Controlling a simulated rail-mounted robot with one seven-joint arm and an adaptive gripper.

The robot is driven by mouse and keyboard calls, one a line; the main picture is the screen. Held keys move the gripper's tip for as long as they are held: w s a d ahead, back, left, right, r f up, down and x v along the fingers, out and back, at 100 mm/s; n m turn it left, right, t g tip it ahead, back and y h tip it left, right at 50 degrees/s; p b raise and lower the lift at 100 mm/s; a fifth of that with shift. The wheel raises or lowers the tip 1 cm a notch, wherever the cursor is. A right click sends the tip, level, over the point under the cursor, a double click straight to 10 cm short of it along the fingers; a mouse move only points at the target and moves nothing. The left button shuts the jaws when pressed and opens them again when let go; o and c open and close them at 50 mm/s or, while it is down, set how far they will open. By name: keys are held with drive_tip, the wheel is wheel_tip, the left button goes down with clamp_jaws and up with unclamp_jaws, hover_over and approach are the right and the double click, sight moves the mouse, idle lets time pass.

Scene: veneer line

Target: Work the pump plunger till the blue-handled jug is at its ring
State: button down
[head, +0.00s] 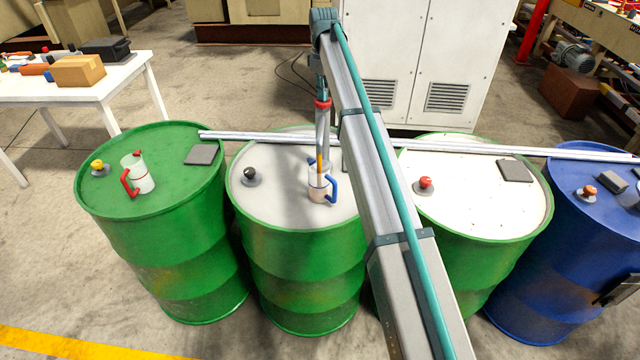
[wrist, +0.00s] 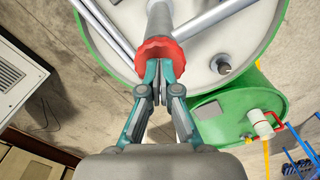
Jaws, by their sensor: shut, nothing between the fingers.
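The pump (head: 322,128) stands on the pale-topped green drum, a grey tube with a red collar (head: 322,103) at its top. My gripper (head: 321,88) points down over the collar; in the wrist view its shut, empty fingertips (wrist: 160,64) meet or overlap the collar. I cannot tell whether they touch. The blue-handled jug (head: 317,190) stands upright on the drum just in front of the tube. Pinkish-brown liquid fills its lower part, and an orange streak shows at its mouth. I cannot make out exactly how the level sits against the ring. The tube's foot is partly hidden by the jug.
A red-handled jug (head: 139,177) stands on the left green drum (head: 115,208). A black knob (head: 250,175) is left of the blue-handled jug. More drums and a white cabinet (head: 455,50) stand right and behind.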

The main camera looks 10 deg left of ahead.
drive_tip(key=shift+r+p, duration=1.4)
drive_tip(key=shift+r, duration=1.55)
drive_tip(key=shift+f, duration=0.15)
drive_tip(key=shift+f+b, duration=0.75)
drive_tip(key=shift+f, duration=2.15)
drive_tip(key=shift+r, duration=0.15)
drive_tip(key=shift+r+p, duration=1.35)
drive_tip(key=shift+r, duration=1.55)
